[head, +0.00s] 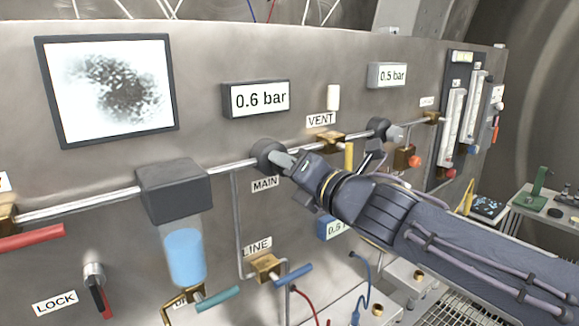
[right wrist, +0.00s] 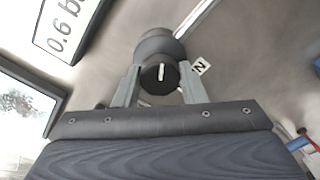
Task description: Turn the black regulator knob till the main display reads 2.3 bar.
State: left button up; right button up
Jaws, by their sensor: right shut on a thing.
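The black regulator knob (head: 268,155) sits on the steel pipe above the MAIN label (head: 265,184). The main display (head: 256,98) above it reads 0.6 bar. My right gripper (head: 284,160) is at the knob, its fingers shut on it. In the right wrist view the knob (right wrist: 160,74) with its white mark lies between the two fingers of the right gripper (right wrist: 158,88). My left gripper is not in view.
A VENT valve (head: 330,140) is right of the main knob. A LINE valve with a blue handle (head: 294,274) and a filter bowl (head: 184,255) are below and left.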

jog(key=shift+f+m+b, duration=0.15)
jog(key=shift+m+b, duration=1.05)
jog(key=shift+m, duration=15.9)
jog(key=o, duration=1)
